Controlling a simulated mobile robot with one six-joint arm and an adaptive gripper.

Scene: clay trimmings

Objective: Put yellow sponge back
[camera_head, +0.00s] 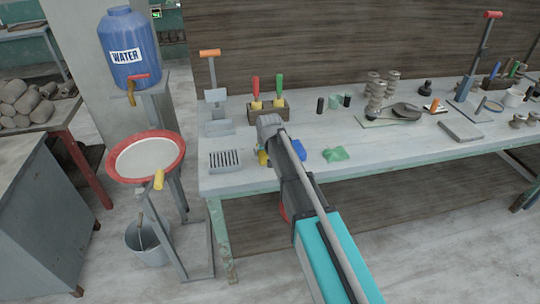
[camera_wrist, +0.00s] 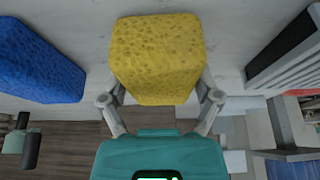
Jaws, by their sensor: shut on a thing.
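The yellow sponge (camera_wrist: 158,58) is a porous block in the middle of the wrist view. My gripper (camera_wrist: 160,92) is shut on it, one finger at each side of its near end. In the head view my gripper (camera_head: 268,128) is over the front left of the workbench, and only a small bit of the yellow sponge (camera_head: 263,157) shows beside it. I cannot tell whether the sponge touches the bench. A grey slotted rack (camera_head: 226,161) lies on the bench to the left; it also shows at the right edge of the wrist view (camera_wrist: 290,50).
A blue sponge (camera_head: 298,149) lies close right of my gripper, with a green lump (camera_head: 335,154) farther right. A wooden holder with red and green handled tools (camera_head: 268,108) stands behind. A red-rimmed basin (camera_head: 147,157) is off the bench's left end. Bench surface (camera_head: 395,150) right of the green lump is clear.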

